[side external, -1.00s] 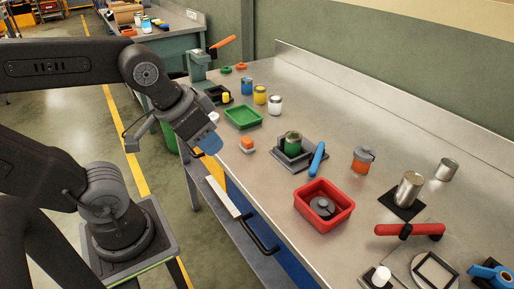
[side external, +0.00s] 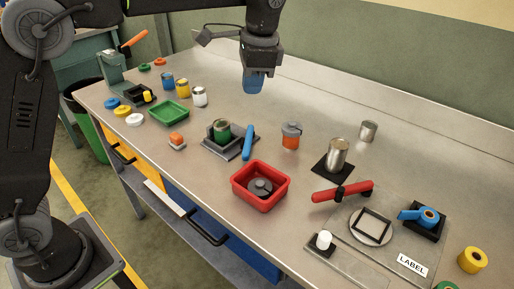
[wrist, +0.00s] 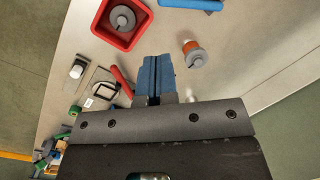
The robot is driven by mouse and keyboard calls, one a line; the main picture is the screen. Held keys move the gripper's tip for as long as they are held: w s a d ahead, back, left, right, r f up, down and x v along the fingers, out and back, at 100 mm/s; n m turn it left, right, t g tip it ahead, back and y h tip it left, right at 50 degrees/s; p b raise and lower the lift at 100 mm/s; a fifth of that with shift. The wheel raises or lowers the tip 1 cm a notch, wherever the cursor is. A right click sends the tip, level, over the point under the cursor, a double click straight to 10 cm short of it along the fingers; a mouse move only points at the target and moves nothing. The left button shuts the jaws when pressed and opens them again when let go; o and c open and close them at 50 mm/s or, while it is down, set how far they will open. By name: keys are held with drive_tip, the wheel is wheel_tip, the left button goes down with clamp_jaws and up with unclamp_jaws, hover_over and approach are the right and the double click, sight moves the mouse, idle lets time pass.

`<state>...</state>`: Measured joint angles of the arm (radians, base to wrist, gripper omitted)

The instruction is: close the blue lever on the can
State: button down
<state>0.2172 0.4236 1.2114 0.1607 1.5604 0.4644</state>
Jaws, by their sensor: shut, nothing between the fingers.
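The blue lever (side external: 247,142) stands tilted at the right side of a grey fixture (side external: 213,148), its grip angled upward. The green can (side external: 222,130) with a grey top sits upright in that fixture. In the wrist view the blue lever (wrist: 192,4) shows at the top edge, while the green can is out of that view. My gripper (side external: 252,88) has blue fingers that point down, shut and empty, well above the bench behind the lever. The shut fingers also show in the wrist view (wrist: 153,82).
A red bin (side external: 261,188) with a grey lid inside stands in front of the lever. An orange jar (side external: 290,137) stands to its right. A metal can (side external: 337,154) and a red-handled tool (side external: 342,191) are farther right. A green tray (side external: 168,113) is at left.

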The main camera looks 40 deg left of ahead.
sight(249, 155)
drive_tip(key=w+d+f+m+g+y, duration=0.1)
drive_tip(key=w+d+f+m+g, duration=0.15)
drive_tip(key=w+d+f, duration=0.5)
drive_tip(key=shift+m+y, duration=0.3)
drive_tip(key=shift+m, duration=0.05)
drive_tip(key=x, duration=1.2)
drive_tip(key=shift+s+a+f, duration=0.1)
drive_tip(key=shift+s+a, duration=0.1)
drive_tip(key=shift+a, duration=0.3)
drive_tip(key=shift+s+a, duration=0.4)
drive_tip(key=shift+a, duration=0.2)
drive_tip(key=shift+s+a, duration=0.35)
drive_tip(key=shift+a, duration=0.2)
drive_tip(key=shift+s+a, duration=0.4)
drive_tip(key=shift+a, duration=0.1)
drive_tip(key=shift+s+a+f+m+t, duration=0.1)
drive_tip(key=shift+s+a+m+t, duration=0.35)
drive_tip(key=shift+m, duration=0.55)
